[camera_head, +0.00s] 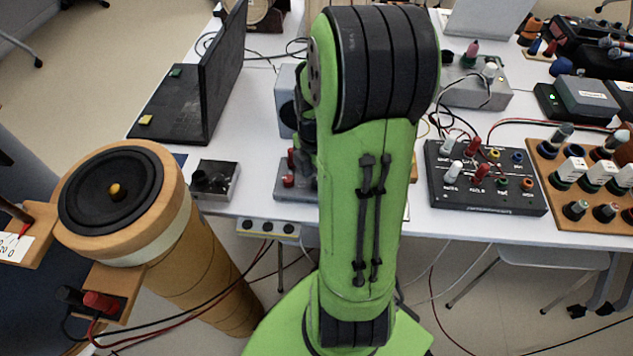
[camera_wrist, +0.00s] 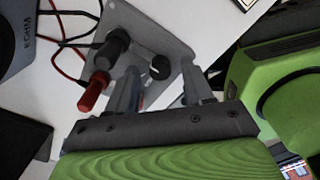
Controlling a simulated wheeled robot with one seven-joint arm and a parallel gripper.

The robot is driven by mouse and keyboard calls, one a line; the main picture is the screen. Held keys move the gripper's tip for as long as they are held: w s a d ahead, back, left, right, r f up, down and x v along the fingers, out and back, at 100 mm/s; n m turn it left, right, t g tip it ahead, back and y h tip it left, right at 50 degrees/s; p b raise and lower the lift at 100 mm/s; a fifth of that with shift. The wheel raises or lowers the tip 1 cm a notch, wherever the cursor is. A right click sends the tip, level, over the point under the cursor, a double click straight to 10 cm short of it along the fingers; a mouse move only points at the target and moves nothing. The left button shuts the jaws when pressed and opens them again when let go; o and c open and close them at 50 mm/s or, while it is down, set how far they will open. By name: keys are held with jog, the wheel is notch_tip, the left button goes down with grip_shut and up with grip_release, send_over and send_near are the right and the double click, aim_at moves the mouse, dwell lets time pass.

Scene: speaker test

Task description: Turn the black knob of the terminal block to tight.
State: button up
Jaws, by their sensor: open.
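In the wrist view, a grey metal box (camera_wrist: 158,32) carries a black knob (camera_wrist: 112,46) and a red knob (camera_wrist: 93,91), with wires close by. A smaller, round dark part (camera_wrist: 160,67) sits on it further right. My gripper (camera_wrist: 162,72) is open, its two fingers apart on either side of that dark part in the picture. The black knob lies outside the fingers, to their left. I cannot tell the fingers' height above the box. In the head view, my green arm hides my gripper. A box with red knobs (camera_head: 288,181) shows partly beside the arm.
In the head view, a round speaker (camera_head: 160,215) stands at left, with a black and a red post (camera_head: 103,303) near it.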

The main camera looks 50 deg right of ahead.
jog(key=shift+f, duration=0.35)
grip_shut()
jog(key=shift+m, duration=0.3)
